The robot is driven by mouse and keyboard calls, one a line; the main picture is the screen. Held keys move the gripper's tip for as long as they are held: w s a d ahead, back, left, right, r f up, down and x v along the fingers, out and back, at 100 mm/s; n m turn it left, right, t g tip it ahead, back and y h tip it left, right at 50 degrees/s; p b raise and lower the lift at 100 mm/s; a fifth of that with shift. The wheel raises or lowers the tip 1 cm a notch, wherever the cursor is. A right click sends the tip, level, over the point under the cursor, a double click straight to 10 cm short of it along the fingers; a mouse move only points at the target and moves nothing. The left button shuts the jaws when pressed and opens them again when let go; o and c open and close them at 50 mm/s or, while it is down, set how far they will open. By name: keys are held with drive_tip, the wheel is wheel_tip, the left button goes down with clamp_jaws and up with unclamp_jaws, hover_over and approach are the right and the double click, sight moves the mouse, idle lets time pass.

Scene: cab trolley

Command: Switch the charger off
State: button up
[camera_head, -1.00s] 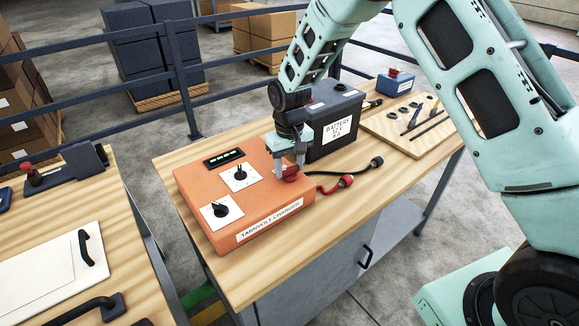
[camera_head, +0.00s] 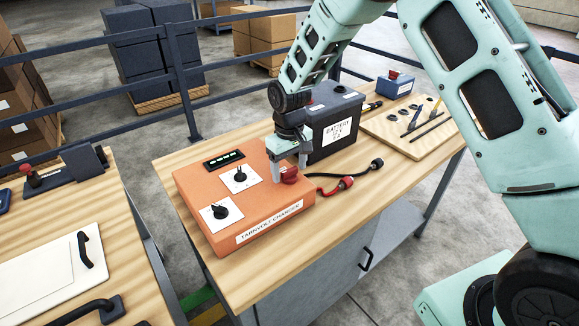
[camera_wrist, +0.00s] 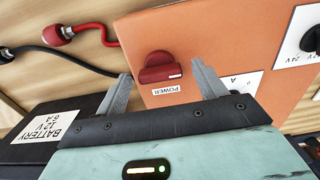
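The orange charger (camera_head: 245,210) sits on the wooden bench, with its label on the front side and a small display with green bars (camera_head: 224,159) on top. Its red power knob (camera_head: 290,175) is at the right end of the top. In the wrist view the red knob (camera_wrist: 160,68) has a raised grip bar with a white mark, beside a POWER label (camera_wrist: 169,91). My gripper (camera_head: 289,166) is over the knob, pointing down. In the wrist view my gripper (camera_wrist: 163,82) is open, with one finger on each side of the knob and visible gaps between.
A black battery (camera_head: 333,120) stands right behind the charger, close to my gripper. Two black dials (camera_head: 240,175) on white plates are on the charger's top. A tool board (camera_head: 405,125) lies farther right.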

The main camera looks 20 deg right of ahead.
sight(289, 170)
wheel_tip(289, 170, up, 17)
drive_tip(key=b, duration=0.3)
drive_tip(key=shift+r, duration=0.2)
drive_tip(key=shift+s+a, duration=0.1)
idle(0.5)
drive_tip(key=s+a+n, duration=0.1)
drive_tip(key=s+a, duration=0.3)
drive_tip(key=s, duration=0.3)
drive_tip(key=s+a+n, duration=0.1)
drive_tip(key=s+a, duration=0.2)
drive_tip(key=s, duration=0.5)
drive_tip(key=s+f+n, duration=0.1)
drive_tip(key=s+f, duration=0.1)
drive_tip(key=s, duration=0.7)
drive_tip(key=s+d+f+n, duration=0.1)
drive_tip(key=s+f, duration=0.2)
drive_tip(key=s, duration=0.7)
drive_tip(key=shift+y, duration=0.3)
drive_tip(key=shift+w, duration=0.1)
